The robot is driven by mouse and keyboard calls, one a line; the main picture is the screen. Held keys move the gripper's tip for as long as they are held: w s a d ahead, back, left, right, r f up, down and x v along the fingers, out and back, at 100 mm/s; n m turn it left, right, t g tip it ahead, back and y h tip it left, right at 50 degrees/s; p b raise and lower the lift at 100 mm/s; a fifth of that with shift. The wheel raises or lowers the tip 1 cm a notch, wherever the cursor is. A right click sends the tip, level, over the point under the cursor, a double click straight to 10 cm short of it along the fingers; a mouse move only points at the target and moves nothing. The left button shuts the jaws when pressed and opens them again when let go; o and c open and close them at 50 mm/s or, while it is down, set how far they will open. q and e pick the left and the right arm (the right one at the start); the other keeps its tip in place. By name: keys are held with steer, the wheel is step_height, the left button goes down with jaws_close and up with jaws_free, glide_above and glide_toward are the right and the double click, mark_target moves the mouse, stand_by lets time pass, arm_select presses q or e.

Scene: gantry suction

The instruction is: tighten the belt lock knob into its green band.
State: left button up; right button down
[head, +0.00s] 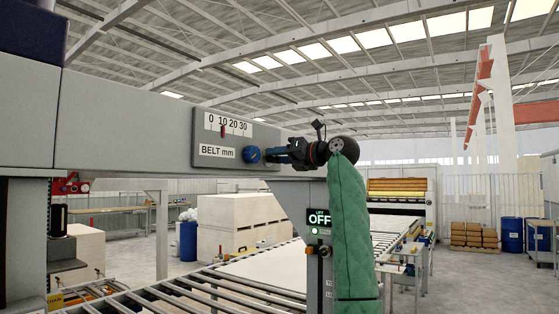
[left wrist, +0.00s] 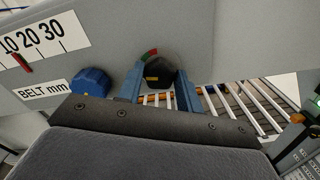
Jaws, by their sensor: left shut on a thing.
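The black belt lock knob (left wrist: 159,71) with small yellow lettering sits on the grey beam. A red and green band (left wrist: 149,56) curves along its upper left edge in the left wrist view. My left gripper (left wrist: 160,90) has its blue fingers on either side of the knob and is shut on it. In the head view my left gripper (head: 270,154) reaches the beam face and hides the knob. The knob's exact turn against the band cannot be told. My right gripper is not in view.
A grey post with an OFF display (head: 319,223) stands below my arm. A roller conveyor (head: 215,290) runs beneath the beam.

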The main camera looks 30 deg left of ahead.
arm_select(q)
steer(key=shift+m, duration=0.3)
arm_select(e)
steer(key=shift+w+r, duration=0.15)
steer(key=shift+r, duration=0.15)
arm_select(q)
steer(key=o, duration=1)
steer(key=shift+w, duration=0.1)
steer(key=shift+d, duration=0.1)
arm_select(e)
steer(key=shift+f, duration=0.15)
arm_select(q)
steer(key=shift+d+f+b, duration=0.1)
steer(key=shift+d+b, duration=0.15)
steer(key=shift+b, duration=0.05)
steer(key=shift+s+d+b, duration=0.15)
steer(key=shift+d+b, duration=0.6)
steer(key=shift+d, duration=1)
steer(key=shift+s+d+b, duration=0.15)
steer(key=shift+d+b, duration=0.55)
steer(key=shift+d, duration=1.05)
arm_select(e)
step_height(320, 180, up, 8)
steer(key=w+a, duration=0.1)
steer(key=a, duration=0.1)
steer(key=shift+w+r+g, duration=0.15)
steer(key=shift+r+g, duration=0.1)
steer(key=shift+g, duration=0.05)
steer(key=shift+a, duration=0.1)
